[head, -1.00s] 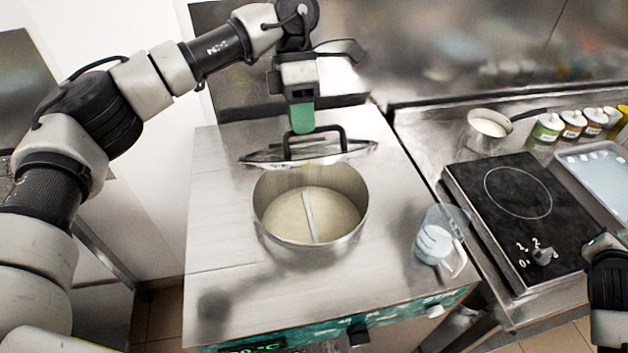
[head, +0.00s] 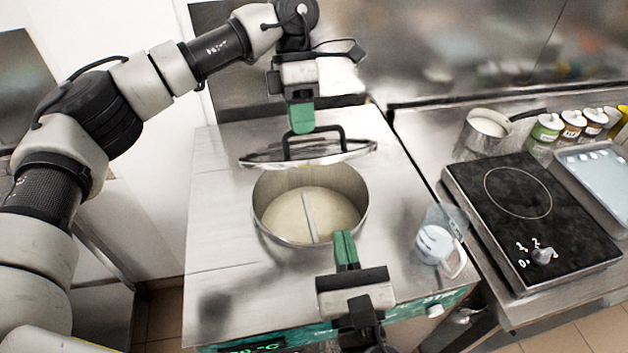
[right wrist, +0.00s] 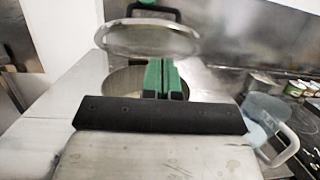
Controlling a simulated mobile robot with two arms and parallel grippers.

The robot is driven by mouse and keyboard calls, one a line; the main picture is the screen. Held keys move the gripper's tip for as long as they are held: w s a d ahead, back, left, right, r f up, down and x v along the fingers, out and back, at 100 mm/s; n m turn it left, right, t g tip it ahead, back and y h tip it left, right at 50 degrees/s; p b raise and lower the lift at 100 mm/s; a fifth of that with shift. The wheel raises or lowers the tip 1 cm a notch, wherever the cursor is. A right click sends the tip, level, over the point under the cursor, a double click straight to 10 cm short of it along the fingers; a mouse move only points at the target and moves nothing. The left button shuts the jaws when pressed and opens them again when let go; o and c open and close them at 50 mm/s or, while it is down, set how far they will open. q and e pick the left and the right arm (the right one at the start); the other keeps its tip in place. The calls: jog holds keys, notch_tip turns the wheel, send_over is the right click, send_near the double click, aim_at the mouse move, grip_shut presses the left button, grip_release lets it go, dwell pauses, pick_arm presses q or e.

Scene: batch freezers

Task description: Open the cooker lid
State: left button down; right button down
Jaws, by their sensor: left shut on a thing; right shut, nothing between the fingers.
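The cooker is a steel-topped box (head: 215,245) with a round pot (head: 284,237) set in its top, holding a pale liquid and a light bar. The glass lid (head: 262,158) stands tilted up at the back of the pot, its mouth open. My left gripper (head: 302,130) is shut at the lid's black handle (head: 338,136). My right gripper (head: 345,240) is shut and empty at the pot's front right rim in the head view. In the right wrist view its green fingers (right wrist: 163,75) are together before the pot (right wrist: 122,80), with the raised lid (right wrist: 150,40) beyond.
A clear measuring jug (head: 436,246) stands on the cooker top right of the pot. Further right are a black hob (head: 520,225), a small saucepan (head: 487,130), several jars (head: 570,128) and a tray (head: 598,170). The cooker top left of the pot is clear.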

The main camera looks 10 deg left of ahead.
pick_arm(q)
jog(key=shift+w+a+f, duration=0.1)
jog(key=shift+a+f, duration=0.1)
pick_arm(e)
notch_tip(320, 180, down, 3)
jog(key=s+a+g, duration=0.1)
jog(key=s, duration=0.1)
send_near(308, 164)
jog(key=w+f, duration=0.3)
jog(key=shift+y, duration=0.3)
jog(key=w+r, duration=0.1)
jog(key=w+a+r, duration=0.1)
jog(key=shift+w+a+r, duration=0.45)
jog(key=shift+w+r, duration=0.2)
jog(key=shift+r, duration=0.1)
pick_arm(q)
jog(key=shift+d, duration=0.1)
pick_arm(e)
jog(key=shift+w+a+r, duration=0.1)
jog(key=shift+w+r, duration=0.1)
jog(key=shift+r, duration=0.25)
jog(key=shift+w+r, duration=0.25)
jog(key=shift+r, duration=0.15)
